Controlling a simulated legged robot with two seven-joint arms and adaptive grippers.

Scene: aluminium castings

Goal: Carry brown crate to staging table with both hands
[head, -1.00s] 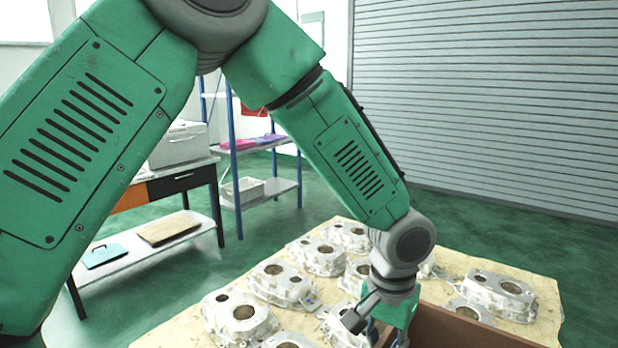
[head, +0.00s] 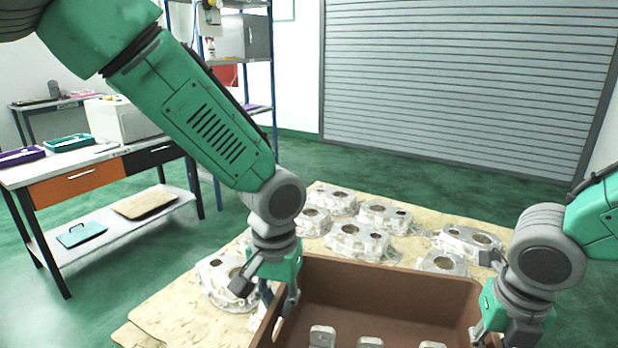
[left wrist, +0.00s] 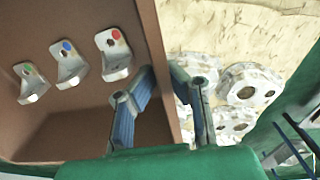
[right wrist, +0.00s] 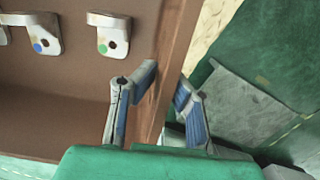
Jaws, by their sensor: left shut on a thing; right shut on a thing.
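The brown crate (head: 390,290) is at the bottom of the head view, its near part cut off by the frame. My left gripper (head: 278,302) is shut on its left wall, one finger inside and one outside; the left wrist view shows this wall (left wrist: 152,35) between the fingers. My right gripper (head: 488,332) is shut on the right wall, which shows between its fingers in the right wrist view (right wrist: 178,40). Metal brackets with coloured dots lie inside the crate, such as the red-dotted one (left wrist: 114,55). I cannot tell which table is the staging table.
Aluminium castings (head: 358,240) lie on a pale wooden surface (head: 165,318) just beyond and left of the crate. A workbench (head: 100,165) with an orange drawer and trays stands at the left. A grey shutter (head: 460,80) closes the back. Green floor is open between.

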